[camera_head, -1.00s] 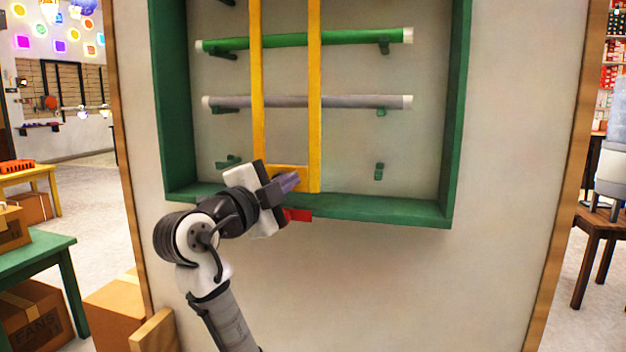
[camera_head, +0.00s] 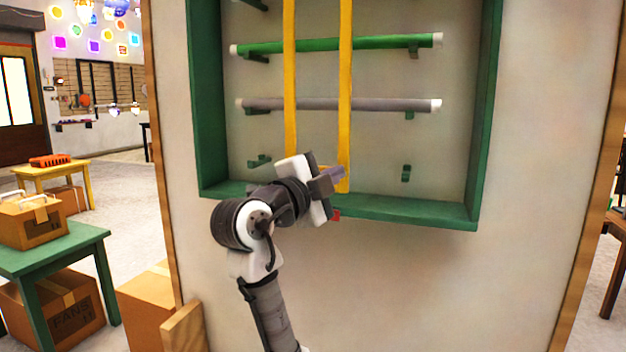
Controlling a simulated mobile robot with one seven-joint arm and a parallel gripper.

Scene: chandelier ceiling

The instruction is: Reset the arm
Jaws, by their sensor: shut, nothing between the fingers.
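My arm comes up from the bottom of the head view and bends at the elbow toward the wall rack. My gripper (camera_head: 338,176) is shut and empty. It is in front of the lower edge of the green frame (camera_head: 400,208), by the foot of the yellow strips (camera_head: 345,100). It hides the lower end of the left strip and most of a red piece (camera_head: 335,215) at the frame's bottom edge. I cannot tell whether the gripper touches the strips.
A green tube (camera_head: 330,44) and a grey tube (camera_head: 330,104) rest on hooks in the frame. A green table (camera_head: 60,245) with a box, cardboard boxes (camera_head: 147,305) and a yellow table (camera_head: 55,172) stand at the left. The wall right of my arm is bare.

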